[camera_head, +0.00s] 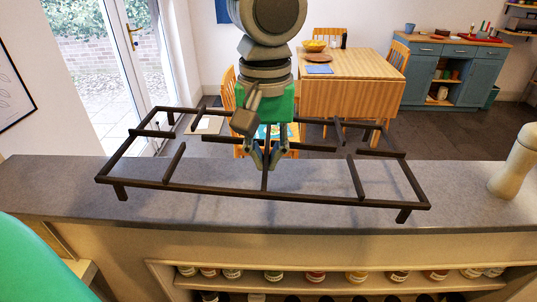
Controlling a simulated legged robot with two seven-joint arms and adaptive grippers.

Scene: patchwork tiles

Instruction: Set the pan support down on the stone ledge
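The pan support (215,190) is a dark metal frame with short legs and inward bars. It spans much of the grey stone ledge (60,190), roughly level, its right end a little nearer to me. Its front part shows over the ledge. Its rear part shows past the ledge's far edge, against the floor beyond. Whether its front legs touch the stone is hard to tell. The gripper and wrist hide part of the rear bars. My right gripper is not in view.
A pale rounded object (513,165) stands at the ledge's right end. Shelves with several jars (316,276) are below the ledge's front. Beyond it are a wooden table (350,95), chairs and a blue cabinet (450,75). The ledge's left end is bare.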

